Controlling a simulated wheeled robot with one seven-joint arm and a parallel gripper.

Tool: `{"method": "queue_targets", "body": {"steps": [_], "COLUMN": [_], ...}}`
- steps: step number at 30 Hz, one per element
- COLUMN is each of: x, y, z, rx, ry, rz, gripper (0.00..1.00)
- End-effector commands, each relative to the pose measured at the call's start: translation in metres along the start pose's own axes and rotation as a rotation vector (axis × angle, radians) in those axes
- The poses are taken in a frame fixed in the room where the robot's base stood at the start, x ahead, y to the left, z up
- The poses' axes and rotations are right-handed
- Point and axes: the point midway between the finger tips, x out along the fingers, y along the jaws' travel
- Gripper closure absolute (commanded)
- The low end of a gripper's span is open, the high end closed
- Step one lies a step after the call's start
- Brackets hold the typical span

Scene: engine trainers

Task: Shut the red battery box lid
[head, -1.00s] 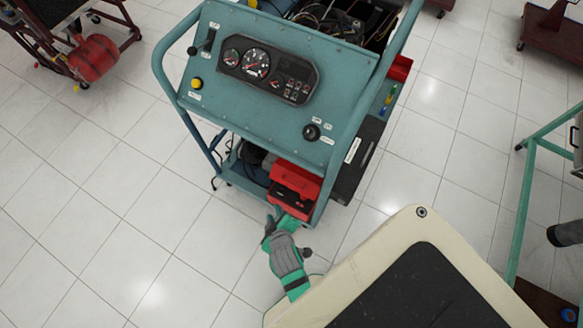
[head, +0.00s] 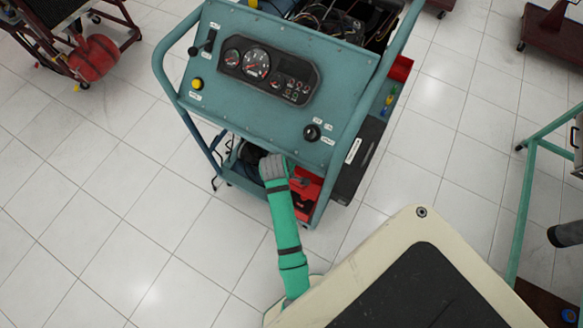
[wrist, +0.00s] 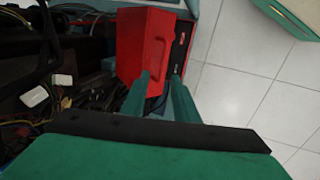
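The red battery box (head: 311,188) sits on the lower shelf of the teal trainer in the head view, partly hidden by my arm. In the wrist view its red lid (wrist: 143,45) stands raised, with a handle on its face. The box's black panel (wrist: 181,48) shows beyond the lid to the right. My gripper (wrist: 160,90) has its two green fingers apart with nothing held between them. The fingertips are close to the lid's lower part in the picture; I cannot tell whether they touch. In the head view the fingers are hidden behind my wrist.
The trainer's console (head: 270,75) overhangs the shelf just above my wrist. Dark cables and a white connector (wrist: 33,95) lie left of the box in the wrist view. The tiled floor (head: 130,220) in front of the trainer is clear.

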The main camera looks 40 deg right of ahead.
Motion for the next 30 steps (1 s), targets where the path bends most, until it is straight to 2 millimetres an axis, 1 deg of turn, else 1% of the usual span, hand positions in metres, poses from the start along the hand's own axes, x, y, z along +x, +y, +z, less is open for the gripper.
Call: {"method": "queue_targets", "body": {"steps": [1,9,15,21,29,30], "x": [0.009,0.057,0.082,0.092,0.092,0.092], "y": [-0.001,-0.001,0.0,0.0,0.0,0.0], "z": [0.001,0.001,0.0,0.001,0.0,0.0], "rx": [0.001,0.002,0.002,0.002,0.002,0.002], "ry": [-0.002,-0.002,0.0,0.0,0.001,0.001], "rz": [-0.003,-0.002,-0.001,0.0,0.001,0.001], "gripper": [0.73,0.73,0.73,0.73,0.73,0.82]}}
